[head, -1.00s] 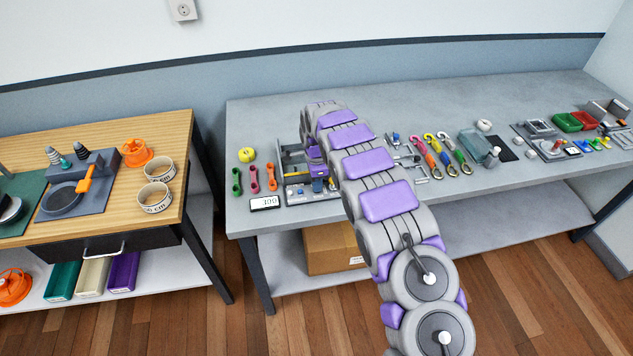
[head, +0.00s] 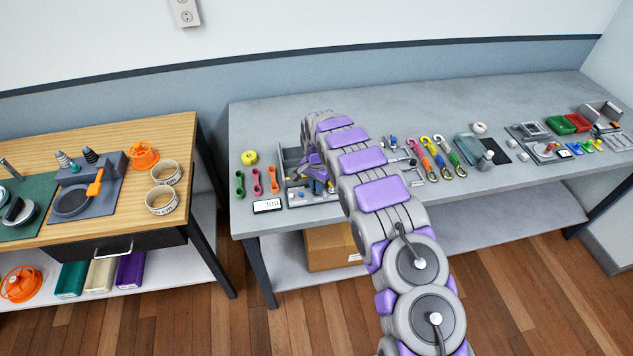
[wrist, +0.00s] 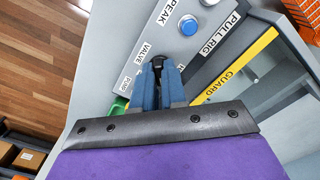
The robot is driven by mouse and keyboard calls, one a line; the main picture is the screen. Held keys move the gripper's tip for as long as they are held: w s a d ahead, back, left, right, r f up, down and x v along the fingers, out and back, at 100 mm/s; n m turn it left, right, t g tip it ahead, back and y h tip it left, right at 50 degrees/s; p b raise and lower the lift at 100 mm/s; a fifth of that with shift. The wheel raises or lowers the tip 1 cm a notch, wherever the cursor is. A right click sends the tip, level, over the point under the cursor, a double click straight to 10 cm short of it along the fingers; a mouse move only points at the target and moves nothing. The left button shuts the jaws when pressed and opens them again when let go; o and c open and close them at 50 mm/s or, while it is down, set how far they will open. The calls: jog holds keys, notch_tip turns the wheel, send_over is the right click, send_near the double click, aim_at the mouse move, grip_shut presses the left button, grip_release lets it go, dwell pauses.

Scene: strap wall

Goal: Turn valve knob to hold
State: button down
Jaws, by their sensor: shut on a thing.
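The valve knob (wrist: 157,62) is a small black part beside the VALVE label on the grey panel (wrist: 150,28) in the wrist view. My gripper (wrist: 158,76) has its blue fingers shut on the knob, hiding most of it. The knob's pointing direction cannot be told, and the small labels by the fingers are partly covered. In the head view my arm hides much of the pull rig (head: 292,192), and my gripper (head: 316,172) shows only partly over it.
A blue button (wrist: 189,25) by the PEAK label and a yellow GUARD strip (wrist: 235,65) are close by. A green part (wrist: 118,107) shows left of the fingers. A small display (head: 267,205), colored straps (head: 257,182) and carabiners (head: 444,157) lie on the grey bench (head: 340,108).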

jog(key=n+p, duration=0.1)
jog(key=n, duration=0.2)
jog(key=n+p, duration=0.1)
jog(key=n, duration=0.1)
jog(key=shift+w+r+n+p, duration=0.2)
jog(key=shift+r+n+p, duration=0.05)
jog(key=shift+n+p, duration=0.8)
jog(key=shift+n, duration=1.15)
jog(key=c, duration=1.2)
grip_release()
jog(key=shift+s+a+f, duration=0.1)
jog(key=shift+f, duration=0.1)
notch_tip(320, 180, up, 17)
jog(key=shift+r+p, duration=0.1)
jog(key=shift+p, duration=0.45)
